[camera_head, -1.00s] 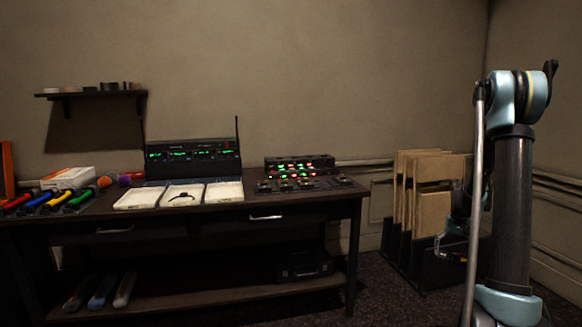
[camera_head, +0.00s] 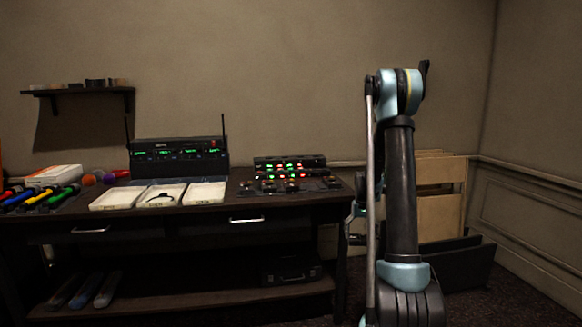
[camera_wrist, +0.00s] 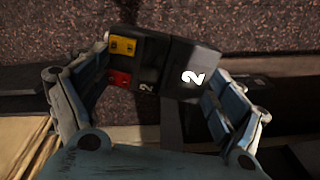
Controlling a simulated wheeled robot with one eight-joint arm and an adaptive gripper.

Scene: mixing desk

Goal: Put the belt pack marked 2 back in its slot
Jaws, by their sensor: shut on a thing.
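The belt pack (camera_wrist: 150,60) is a dark box with a white 2 on its end and a smaller 2 on its face, plus yellow and red patches. In the wrist view my gripper (camera_wrist: 157,76) is shut on it, a finger on each side, above dark carpet. In the head view my gripper is mostly hidden behind my arm, right of the desk. The black rack (camera_head: 290,178) with green and red lights stands on the desk's right end. Its separate slots are too small to make out.
Three white trays (camera_head: 205,193) lie on the desk (camera_head: 180,232), the middle one holding a dark curved item. A black receiver (camera_head: 180,155) with antennas stands behind them. Coloured microphones lie at left. Tan boards (camera_head: 437,215) stand in a dark holder at right, beyond my arm.

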